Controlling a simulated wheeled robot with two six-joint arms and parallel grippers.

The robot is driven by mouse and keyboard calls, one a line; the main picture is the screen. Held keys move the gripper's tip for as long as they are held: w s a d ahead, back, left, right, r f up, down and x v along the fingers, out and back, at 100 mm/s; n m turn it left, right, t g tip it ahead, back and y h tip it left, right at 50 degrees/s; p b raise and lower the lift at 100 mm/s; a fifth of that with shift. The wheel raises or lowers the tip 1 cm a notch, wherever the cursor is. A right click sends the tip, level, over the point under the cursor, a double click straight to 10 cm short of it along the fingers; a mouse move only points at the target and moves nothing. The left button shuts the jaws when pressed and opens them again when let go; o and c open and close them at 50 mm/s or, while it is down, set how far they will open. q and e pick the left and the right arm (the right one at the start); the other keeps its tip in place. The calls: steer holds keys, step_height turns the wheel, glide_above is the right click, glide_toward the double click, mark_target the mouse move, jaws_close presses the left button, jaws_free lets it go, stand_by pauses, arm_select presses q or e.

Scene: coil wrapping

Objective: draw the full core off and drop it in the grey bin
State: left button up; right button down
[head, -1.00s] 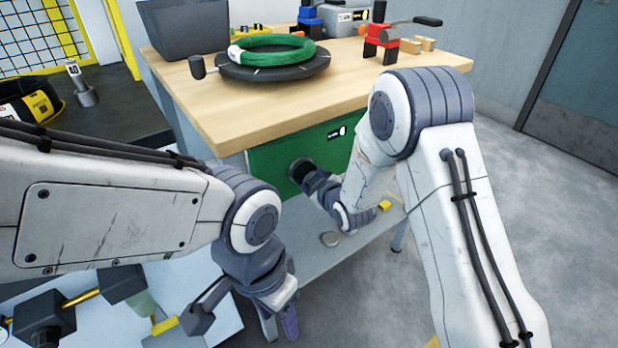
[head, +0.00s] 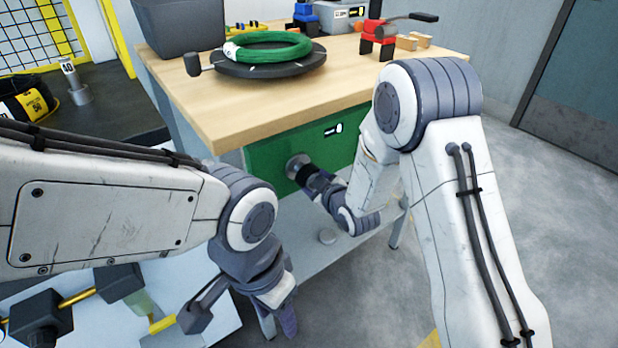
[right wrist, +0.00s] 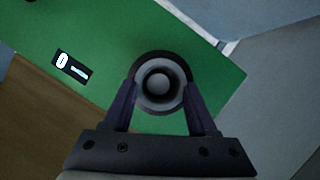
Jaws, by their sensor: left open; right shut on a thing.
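My right gripper (head: 308,174) is shut on a round grey knob-like piece (head: 297,164) at the front of a green panel under the table. In the right wrist view its ringed face (right wrist: 160,84) sits between the two fingers (right wrist: 160,105). My left gripper (head: 278,325) is open and empty, pointing down at the bottom of the head view. A green coil (head: 268,47) lies on a black round turntable (head: 270,68) on the table. A grey bin (head: 180,25) stands at the table's back left. I cannot tell which thing is the full core.
The wooden table (head: 225,118) also carries a red clamp-like tool (head: 378,42) and small wooden blocks (head: 412,41). The green panel (head: 340,150) bears a small switch label. A low grey shelf (head: 325,252) runs below. Floor at the right is clear.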

steer(key=s+d, duration=0.3)
steer(key=s, duration=0.2)
steer(key=shift+d+b, duration=0.35)
steer(key=shift+b, duration=0.05)
stand_by(0.8)
